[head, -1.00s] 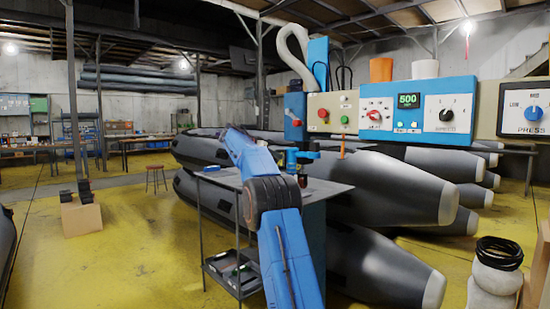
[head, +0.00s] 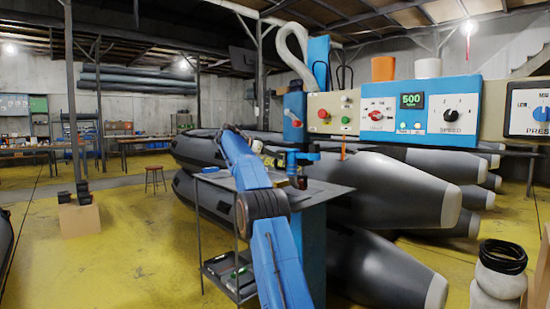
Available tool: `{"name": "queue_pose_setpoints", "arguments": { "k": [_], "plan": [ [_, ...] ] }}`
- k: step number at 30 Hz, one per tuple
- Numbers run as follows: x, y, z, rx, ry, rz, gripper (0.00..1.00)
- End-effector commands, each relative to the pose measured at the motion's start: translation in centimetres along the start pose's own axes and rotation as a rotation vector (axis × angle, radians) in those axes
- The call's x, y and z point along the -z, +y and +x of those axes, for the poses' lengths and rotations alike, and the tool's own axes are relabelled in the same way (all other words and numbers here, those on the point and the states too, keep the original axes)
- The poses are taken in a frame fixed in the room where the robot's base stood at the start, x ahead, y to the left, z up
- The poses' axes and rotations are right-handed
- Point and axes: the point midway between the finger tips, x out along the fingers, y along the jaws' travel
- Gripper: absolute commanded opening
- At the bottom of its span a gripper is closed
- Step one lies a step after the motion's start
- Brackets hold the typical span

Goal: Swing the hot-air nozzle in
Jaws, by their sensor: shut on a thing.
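The welding machine has a blue upright head (head: 295,112) with a red lever, beside its control panel. The hot-air nozzle (head: 298,158) appears to be the small blue and dark assembly below the head, above the dark table. My blue arm reaches up from the bottom and bends over to the table's left side. My gripper (head: 272,157) is small and partly hidden behind the arm, just left of the blue assembly. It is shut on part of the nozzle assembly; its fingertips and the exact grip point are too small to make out.
The dark metal table (head: 320,194) has a lower shelf with tools (head: 230,275). Large grey boat tubes (head: 400,190) lie behind and right of it. A panel (head: 420,105) reads 500. A stool (head: 154,178) and boxes (head: 80,215) stand left.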

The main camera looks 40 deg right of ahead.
Motion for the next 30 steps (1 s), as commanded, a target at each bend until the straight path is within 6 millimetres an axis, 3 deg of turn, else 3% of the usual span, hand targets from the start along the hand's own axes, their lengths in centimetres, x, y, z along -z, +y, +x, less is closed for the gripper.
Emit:
{"name": "queue_pose_setpoints", "arguments": {
  "k": [1, 2, 3, 24, 30],
  "plan": [
    [1.1, 0.0, -0.1, 0.015, 0.018, 0.009, 0.00],
    [1.1, 0.0, -0.1, 0.015, 0.018, 0.009, 0.22],
    [1.1, 0.1, -0.1, 0.014, 0.017, 0.009, 0.32],
    [1.3, 0.3, 0.1, 0.007, 0.016, 0.011, 0.33],
    [1.2, 0.3, -1.1, 0.010, 0.016, 0.011, 0.33]
  ]
}}
